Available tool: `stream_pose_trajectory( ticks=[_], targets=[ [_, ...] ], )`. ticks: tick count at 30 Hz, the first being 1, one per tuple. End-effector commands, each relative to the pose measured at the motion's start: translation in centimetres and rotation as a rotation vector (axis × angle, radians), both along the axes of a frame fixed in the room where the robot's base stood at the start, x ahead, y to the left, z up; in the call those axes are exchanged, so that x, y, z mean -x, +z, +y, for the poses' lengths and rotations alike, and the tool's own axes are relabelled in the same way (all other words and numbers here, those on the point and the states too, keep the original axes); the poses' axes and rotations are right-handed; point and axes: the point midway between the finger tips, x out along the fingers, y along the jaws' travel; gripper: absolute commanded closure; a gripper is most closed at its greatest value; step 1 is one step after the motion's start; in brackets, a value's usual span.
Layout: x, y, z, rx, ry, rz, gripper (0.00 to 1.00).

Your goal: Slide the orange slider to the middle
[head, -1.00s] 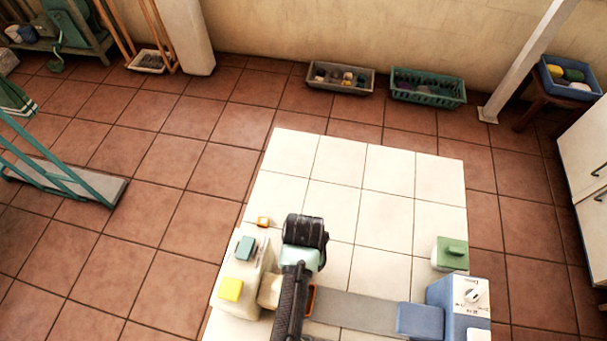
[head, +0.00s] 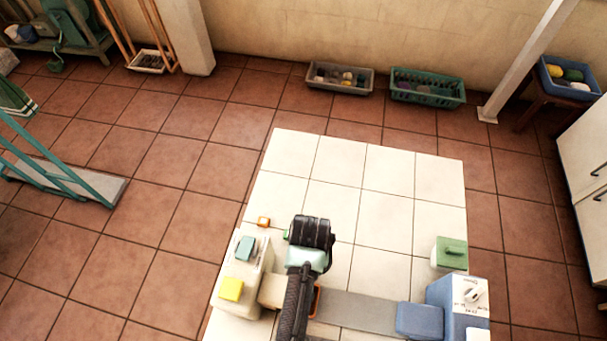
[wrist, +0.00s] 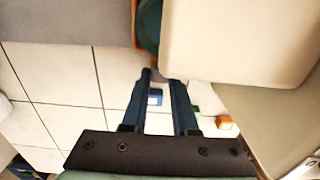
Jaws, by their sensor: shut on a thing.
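The orange slider (head: 317,300) shows in the head view as a thin orange edge beside my arm, between a beige section on its left and a grey strip (head: 360,309) on its right. In the wrist view an orange edge (wrist: 135,26) borders a dark teal round part (wrist: 149,25), between the grey strip and a beige block (wrist: 238,38). My gripper (wrist: 157,76) has its fingertips close together at the slider's near edge, shut on its small grip. The grip is mostly hidden by the fingers, and my arm covers much of the slider in the head view.
A beige unit with teal (head: 245,248) and yellow (head: 230,289) buttons stands at left. A blue unit with a white dial (head: 473,295) and a green-topped box (head: 452,253) stand at right. A small orange cube (head: 263,222) lies behind. The back of the tiled top is clear.

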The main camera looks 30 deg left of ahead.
Motion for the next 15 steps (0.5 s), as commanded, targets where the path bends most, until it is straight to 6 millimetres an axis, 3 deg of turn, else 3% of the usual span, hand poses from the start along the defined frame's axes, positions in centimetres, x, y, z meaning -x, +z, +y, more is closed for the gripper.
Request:
stream_pose_trajectory(
  ticks=[9, 15],
  targets=[
    [-2.4, 0.2, -7.8, 0.002, -0.008, -0.003, 1.0],
    [-2.9, 0.1, -9.7, 0.002, -0.002, -0.005, 1.0]
  ],
)
